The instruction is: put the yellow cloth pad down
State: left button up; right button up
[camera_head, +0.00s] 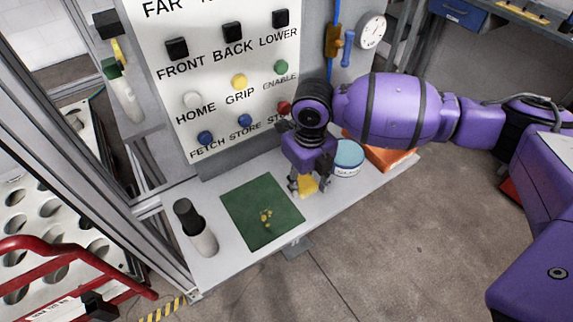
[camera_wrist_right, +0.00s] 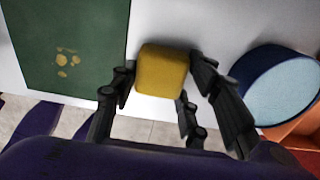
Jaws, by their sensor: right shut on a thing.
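The yellow cloth pad (camera_head: 307,186) is in my right gripper (camera_head: 307,188), over the light shelf below the button panel. In the right wrist view the pad (camera_wrist_right: 162,71) is a soft yellow block between the dark fingers of the right gripper (camera_wrist_right: 163,85), which is shut on it. The pad is just right of the green mat (camera_head: 262,211). I cannot tell whether its underside touches the shelf. My left gripper is not in view.
The light shelf (camera_head: 322,203) also bears a round blue-topped tub (camera_head: 348,157) and an orange item (camera_head: 392,158) to the right. A dark-topped cylinder (camera_head: 203,239) stands left of the mat. The button panel (camera_head: 215,75) rises behind. The mat shows small yellowish marks.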

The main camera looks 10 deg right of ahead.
aim_at(306, 183)
jog(key=o, duration=1)
jog(key=shift+f, duration=0.15)
notch_tip(306, 183, up, 12)
jog(key=shift+r+p, duration=0.2)
jog(key=shift+p, duration=0.1)
